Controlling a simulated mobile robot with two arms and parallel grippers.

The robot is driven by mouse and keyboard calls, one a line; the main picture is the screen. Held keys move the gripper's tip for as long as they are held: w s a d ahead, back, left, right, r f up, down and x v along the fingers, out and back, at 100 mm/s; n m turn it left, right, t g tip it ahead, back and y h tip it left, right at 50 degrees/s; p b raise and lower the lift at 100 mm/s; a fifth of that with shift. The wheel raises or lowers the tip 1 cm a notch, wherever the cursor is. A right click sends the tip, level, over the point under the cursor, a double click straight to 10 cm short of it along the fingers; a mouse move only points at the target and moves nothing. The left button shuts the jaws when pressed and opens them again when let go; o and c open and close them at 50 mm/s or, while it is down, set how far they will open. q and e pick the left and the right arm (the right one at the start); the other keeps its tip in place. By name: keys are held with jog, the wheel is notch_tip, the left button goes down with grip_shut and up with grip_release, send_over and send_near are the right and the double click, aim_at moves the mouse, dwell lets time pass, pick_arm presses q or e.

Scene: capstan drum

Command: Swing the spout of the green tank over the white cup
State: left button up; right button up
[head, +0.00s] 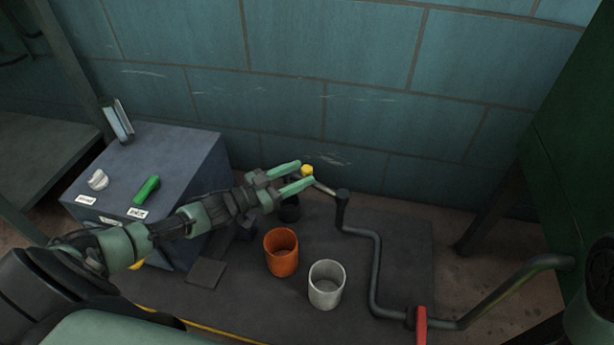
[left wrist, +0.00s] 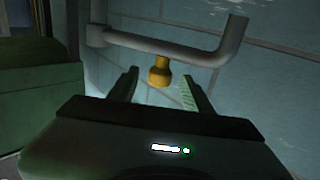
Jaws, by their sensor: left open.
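The green tank (head: 575,165) is a large green body at the right. A dark grey pipe (head: 377,265) bends from it to the spout (head: 325,189), which also shows in the left wrist view (left wrist: 150,42). A yellow knob (head: 307,170) is on the spout. My left gripper (head: 305,174) is open, its fingers on either side of the knob (left wrist: 159,72), with gaps visible in the left wrist view. The white cup (head: 326,285) stands upright on the dark floor plate, nearer than the spout. My right gripper is out of view.
An orange cup (head: 281,252) stands left of the white cup. A dark round object (head: 289,211) is below my left fingers. A red handle (head: 421,325) is on the pipe.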

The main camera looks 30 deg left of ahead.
pick_arm(q)
jog(key=shift+b+x, duration=0.5)
jog(key=shift+x, duration=0.95)
grip_shut()
dwell(0.3)
